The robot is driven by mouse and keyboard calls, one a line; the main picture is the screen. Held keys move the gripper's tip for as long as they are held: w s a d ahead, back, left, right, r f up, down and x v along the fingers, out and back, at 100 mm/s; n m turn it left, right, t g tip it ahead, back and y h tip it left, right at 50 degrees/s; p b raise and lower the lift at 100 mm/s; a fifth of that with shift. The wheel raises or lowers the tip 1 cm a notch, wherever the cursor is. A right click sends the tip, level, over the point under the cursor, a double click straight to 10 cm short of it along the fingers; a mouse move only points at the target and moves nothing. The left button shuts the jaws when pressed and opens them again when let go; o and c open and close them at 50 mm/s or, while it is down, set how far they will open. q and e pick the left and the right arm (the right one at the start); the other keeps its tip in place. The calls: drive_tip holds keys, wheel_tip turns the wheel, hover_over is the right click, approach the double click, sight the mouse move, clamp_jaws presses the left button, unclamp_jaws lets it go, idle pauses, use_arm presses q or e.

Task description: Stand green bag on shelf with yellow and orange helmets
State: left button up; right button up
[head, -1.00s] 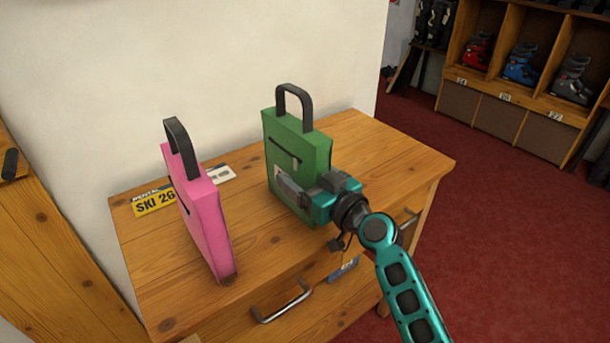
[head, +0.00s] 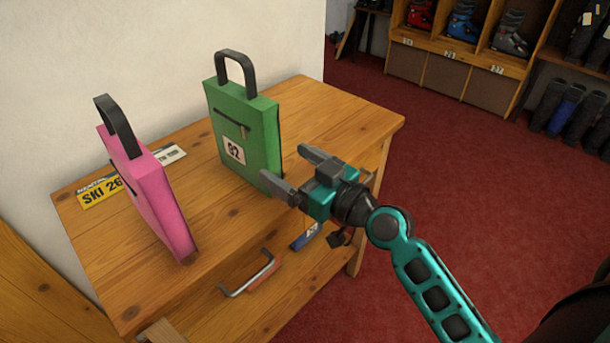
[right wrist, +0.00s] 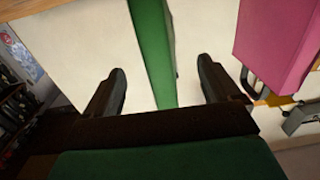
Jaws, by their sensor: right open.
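The green bag (head: 243,135) stands upright on the wooden cabinet top, its black handle up, with a white label reading 92 and a dark zipper on its front. My right gripper (head: 292,172) is open and empty just to the right of the bag's lower part, its fingers pointing toward it. In the right wrist view the green bag (right wrist: 155,50) shows as a narrow green side between the two open fingers (right wrist: 162,90), apart from both. My left gripper is not in view. No yellow or orange helmets and no shelf holding them are in view.
A pink bag (head: 150,190) stands on the cabinet top (head: 335,118) to the left.

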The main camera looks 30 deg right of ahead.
drive_tip(key=s+f+g+h, duration=0.1)
drive_tip(key=s+f, duration=0.2)
drive_tip(key=f, duration=0.2)
drive_tip(key=s+f+m+g+h, duration=0.1)
drive_tip(key=s+f, duration=0.2)
drive_tip(key=f, duration=0.3)
drive_tip(key=shift+d+f, duration=0.15)
drive_tip(key=shift+o, duration=0.9)
drive_tip(key=s+a+f+g+h, duration=0.1)
drive_tip(key=s+f+g+h, duration=0.1)
drive_tip(key=s+f, duration=0.7)
wheel_tip(320, 180, down, 3)
drive_tip(key=shift+a+f+m+g+h, duration=0.2)
drive_tip(key=shift+a+m+g+h, duration=0.15)
drive_tip(key=shift+g, duration=0.55)
